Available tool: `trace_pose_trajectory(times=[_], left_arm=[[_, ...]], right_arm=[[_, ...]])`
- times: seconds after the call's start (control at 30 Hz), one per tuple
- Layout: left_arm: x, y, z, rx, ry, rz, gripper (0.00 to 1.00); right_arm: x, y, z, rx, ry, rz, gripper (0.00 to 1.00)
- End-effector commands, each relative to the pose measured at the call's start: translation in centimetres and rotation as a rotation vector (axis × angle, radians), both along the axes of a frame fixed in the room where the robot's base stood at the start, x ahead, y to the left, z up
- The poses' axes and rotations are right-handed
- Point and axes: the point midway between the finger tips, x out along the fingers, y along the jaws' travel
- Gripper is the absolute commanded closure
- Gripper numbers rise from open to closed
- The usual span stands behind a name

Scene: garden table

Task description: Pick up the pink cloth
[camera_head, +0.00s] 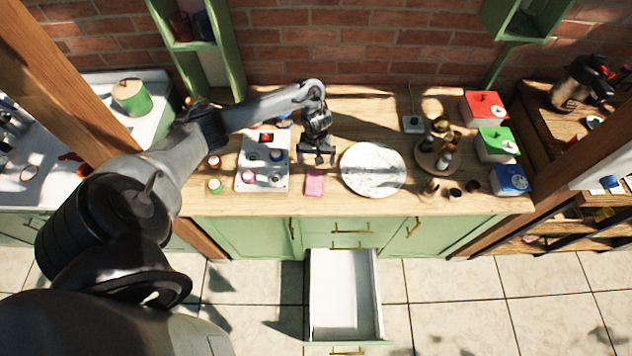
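The pink cloth (314,183) lies flat on the wooden counter (420,204) near its front edge, between a white tray and a round white marbled board. My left gripper (318,160) hangs above the counter just behind the cloth, pointing down. Its two fingers look spread apart, with nothing visible between them. The cloth appears uncovered, and I cannot tell the exact height of the fingers above the counter. My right gripper is not in view.
The round marbled board (373,169) is right of the cloth. A round wooden tray (426,160) with bottles and red (482,108), green (496,144) and blue (510,180) boxes stand right. An open drawer (344,295) juts out below.

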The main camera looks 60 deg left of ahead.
Motion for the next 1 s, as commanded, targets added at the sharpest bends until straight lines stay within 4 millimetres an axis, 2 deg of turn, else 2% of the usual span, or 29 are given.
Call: trace_pose_trajectory(times=[0.1, 0.37, 0.7, 1.0], left_arm=[[0.0, 0.0, -1.6, 0.001, 0.001, 0.000, 0.00], [0.0, -0.1, -3.0, 0.001, -0.001, -0.002, 0.00], [-0.3, -0.5, -7.1, 0.001, -0.001, -0.001, 0.00], [-0.3, -0.4, -7.7, 0.002, -0.002, -0.003, 0.00]], right_arm=[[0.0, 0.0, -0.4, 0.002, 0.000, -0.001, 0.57], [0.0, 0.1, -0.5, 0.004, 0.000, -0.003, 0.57], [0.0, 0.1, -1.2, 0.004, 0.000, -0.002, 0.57], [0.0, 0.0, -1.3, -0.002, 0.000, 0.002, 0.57]])
